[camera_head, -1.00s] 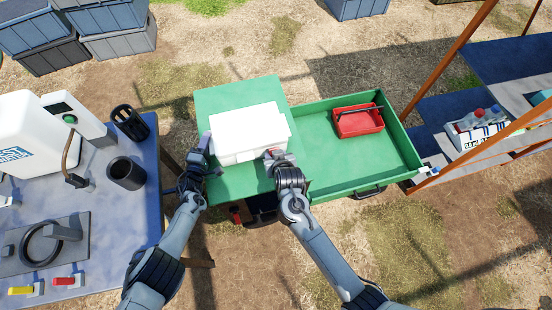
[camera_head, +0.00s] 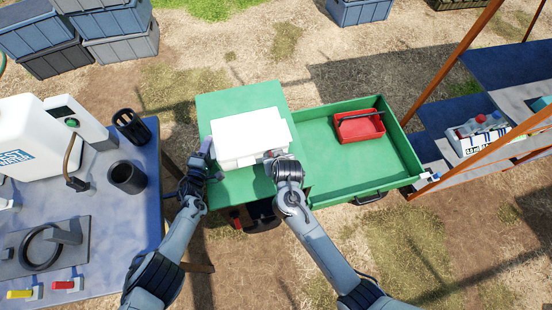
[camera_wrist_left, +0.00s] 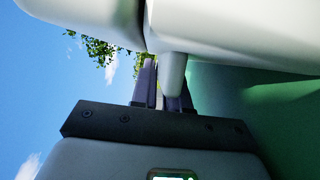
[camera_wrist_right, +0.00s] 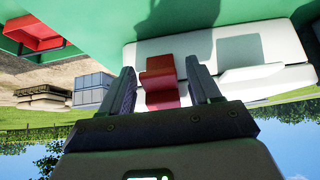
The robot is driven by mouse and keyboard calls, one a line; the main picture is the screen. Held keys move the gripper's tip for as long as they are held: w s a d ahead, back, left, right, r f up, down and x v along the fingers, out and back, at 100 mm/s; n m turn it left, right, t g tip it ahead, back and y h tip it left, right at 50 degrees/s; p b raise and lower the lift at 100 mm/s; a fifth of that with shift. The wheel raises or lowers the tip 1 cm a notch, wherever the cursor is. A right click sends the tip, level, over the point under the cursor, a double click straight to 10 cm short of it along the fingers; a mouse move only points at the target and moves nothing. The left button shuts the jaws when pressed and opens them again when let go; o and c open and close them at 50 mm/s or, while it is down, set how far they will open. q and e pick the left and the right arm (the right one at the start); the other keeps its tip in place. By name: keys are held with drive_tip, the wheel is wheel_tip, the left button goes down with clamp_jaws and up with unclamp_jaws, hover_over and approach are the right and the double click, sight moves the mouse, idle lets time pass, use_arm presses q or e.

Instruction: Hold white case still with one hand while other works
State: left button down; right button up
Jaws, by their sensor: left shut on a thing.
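The white case (camera_head: 250,135) sits on the green top of the cart (camera_head: 228,192), its lid lying flat on it. My left gripper (camera_head: 206,150) is at the case's left side. In the left wrist view its fingers (camera_wrist_left: 163,85) are shut on a narrow white part of the case (camera_wrist_left: 174,72). My right gripper (camera_head: 275,157) is at the case's front side. In the right wrist view its fingers (camera_wrist_right: 162,85) stand open on either side of a red latch (camera_wrist_right: 160,82), with thin gaps visible. A white latch (camera_wrist_right: 262,80) is beside it.
A green tray (camera_head: 350,175) to the right holds a red toolbox (camera_head: 358,128). A blue table (camera_head: 130,225) at left carries a white container (camera_head: 30,140) and black cup holders (camera_head: 127,176). A shelf rack (camera_head: 470,75) stands at far right.

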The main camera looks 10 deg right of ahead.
idle(0.3)
drive_tip(key=v, duration=1.2)
drive_tip(key=shift+d+f, duration=0.1)
idle(0.3)
drive_tip(key=d+f+t+h, duration=0.3)
drive_tip(key=d+f+t, duration=0.1)
drive_tip(key=f+t, duration=0.25)
drive_tip(key=s+a+f+t+y, duration=0.3)
drive_tip(key=s+a+t, duration=0.1)
drive_tip(key=s, duration=0.2)
drive_tip(key=w, duration=1.1)
drive_tip(key=shift+f, duration=0.2)
